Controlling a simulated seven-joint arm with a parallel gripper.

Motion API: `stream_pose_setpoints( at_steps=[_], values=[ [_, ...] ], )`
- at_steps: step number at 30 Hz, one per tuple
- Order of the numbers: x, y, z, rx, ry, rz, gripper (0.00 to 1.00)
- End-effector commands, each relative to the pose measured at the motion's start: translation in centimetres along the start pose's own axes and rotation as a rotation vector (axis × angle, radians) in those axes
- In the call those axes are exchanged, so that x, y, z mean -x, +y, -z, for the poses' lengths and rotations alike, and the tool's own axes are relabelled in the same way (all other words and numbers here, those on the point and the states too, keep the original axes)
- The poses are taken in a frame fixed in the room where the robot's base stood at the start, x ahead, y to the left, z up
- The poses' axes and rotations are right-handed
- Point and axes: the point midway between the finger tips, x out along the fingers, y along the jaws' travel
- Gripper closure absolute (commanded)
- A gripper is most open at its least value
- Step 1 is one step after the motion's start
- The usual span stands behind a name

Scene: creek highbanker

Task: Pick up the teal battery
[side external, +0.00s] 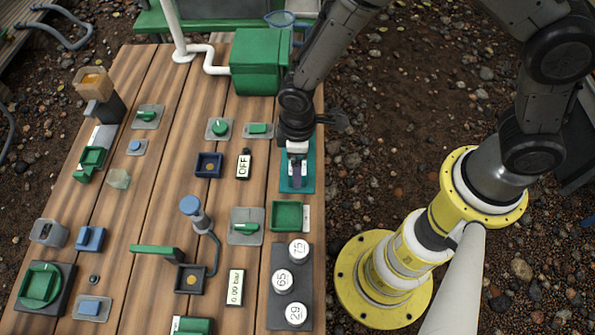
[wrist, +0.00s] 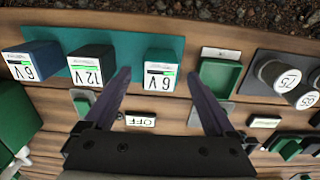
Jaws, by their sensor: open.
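Three box-shaped batteries stand in a row on a teal mat (wrist: 130,42) in the wrist view. The teal battery (wrist: 163,57), with a 6V label, is at the right end. In the side view my gripper (side external: 297,184) is over the teal mat (side external: 308,181) and hides the batteries.
An empty green tray (side external: 287,216) and a dark block with white numbered knobs (side external: 282,281) lie just nearer than the mat. An OFF display (side external: 244,164) is to its left. A green box (side external: 256,62) stands behind. Several switches cover the wooden table.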

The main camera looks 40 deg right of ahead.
Motion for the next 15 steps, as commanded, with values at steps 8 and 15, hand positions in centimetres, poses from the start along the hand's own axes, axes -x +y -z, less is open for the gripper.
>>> stream_pose_setpoints(
  at_steps=[8, 15],
  values=[
    [-2.6, 0.0, 0.0, 0.000, 0.000, 0.000, 0.10],
    [-2.6, 0.0, 0.0, 0.000, 0.001, 0.000, 0.17]
  ],
)
